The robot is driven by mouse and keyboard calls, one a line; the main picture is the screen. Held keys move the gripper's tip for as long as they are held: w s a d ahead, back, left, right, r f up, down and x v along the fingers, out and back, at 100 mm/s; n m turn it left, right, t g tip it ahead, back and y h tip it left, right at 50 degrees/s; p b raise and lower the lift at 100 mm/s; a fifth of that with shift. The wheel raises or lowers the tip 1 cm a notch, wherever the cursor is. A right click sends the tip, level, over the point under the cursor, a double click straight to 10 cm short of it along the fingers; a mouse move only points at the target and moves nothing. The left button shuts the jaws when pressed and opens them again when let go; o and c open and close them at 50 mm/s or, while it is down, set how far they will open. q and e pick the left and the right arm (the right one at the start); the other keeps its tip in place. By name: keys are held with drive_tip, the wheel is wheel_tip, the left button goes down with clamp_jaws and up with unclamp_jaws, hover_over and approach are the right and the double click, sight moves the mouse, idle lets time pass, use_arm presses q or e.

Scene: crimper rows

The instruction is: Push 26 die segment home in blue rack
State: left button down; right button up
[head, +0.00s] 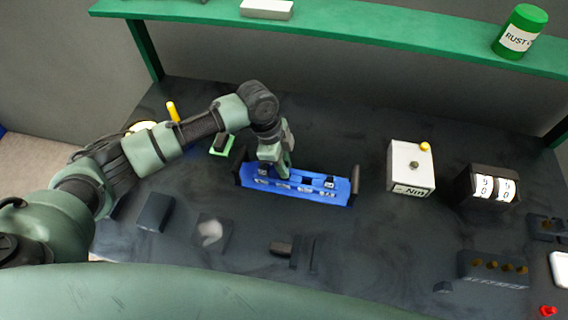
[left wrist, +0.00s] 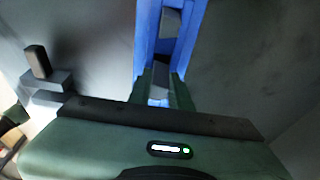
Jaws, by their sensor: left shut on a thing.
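The blue rack (head: 335,195) lies on the dark bench near the middle of the head view, with labels along its front and dark blocks in its channel. My left gripper (head: 281,170) comes down over its left half, fingers at the channel. It is shut on a die segment, which the fingers mostly hide in the head view. In the left wrist view the rack (left wrist: 146,40) runs away from my gripper (left wrist: 160,92). A grey piece (left wrist: 159,95) shows between the fingers, and another grey block sits farther along. I cannot read the number 26, nor tell how deep the held segment sits. My right gripper is not in view.
A white box with a yellow knob (head: 409,168) and a black counter (head: 487,186) stand right of the rack. Dark blocks (head: 155,212) and a dark fixture (head: 304,254) lie in front. A green shelf (head: 370,32) spans the back. Bench just right of the rack is clear.

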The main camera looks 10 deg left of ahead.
use_arm(q)
drive_tip(key=shift+p, duration=0.65)
idle(0.6)
drive_tip(key=shift+a+b+x, duration=0.15)
drive_tip(key=shift+b+x, duration=0.15)
drive_tip(key=shift+x, duration=0.3)
drive_tip(key=shift+a+b+x, duration=0.15)
drive_tip(key=shift+b+x, duration=0.15)
drive_tip(key=shift+x, duration=0.25)
drive_tip(key=c, duration=1.2)
unclamp_jaws()
drive_tip(key=shift+f, duration=0.1)
